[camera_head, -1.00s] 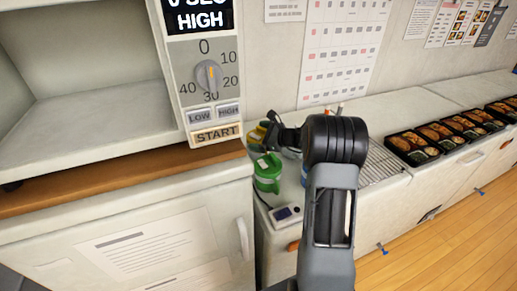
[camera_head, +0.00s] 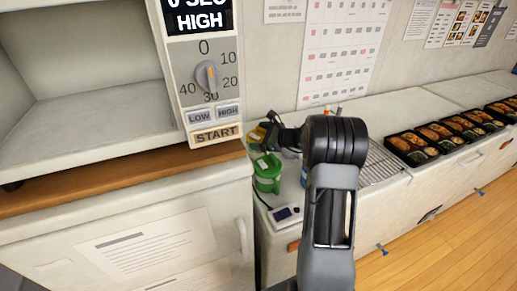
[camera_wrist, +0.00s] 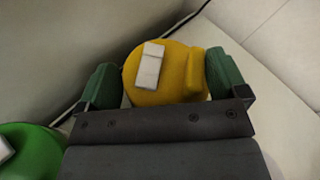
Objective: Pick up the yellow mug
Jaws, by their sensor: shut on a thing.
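The yellow mug (camera_wrist: 175,88) lies between the two green finger pads of my gripper (camera_wrist: 163,88) in the wrist view, with a pale tag on its top. My gripper is shut on it, with one pad at each side. I cannot tell whether the mug is lifted off the counter.
A green mug (camera_head: 267,178) stands just in front of the yellow one, and it also shows at the lower left of the wrist view (camera_wrist: 38,155). The microwave (camera_head: 203,95) is close on the left. A small scale (camera_head: 286,214), a wire rack (camera_head: 384,166) and bento trays (camera_head: 412,146) are to the right.

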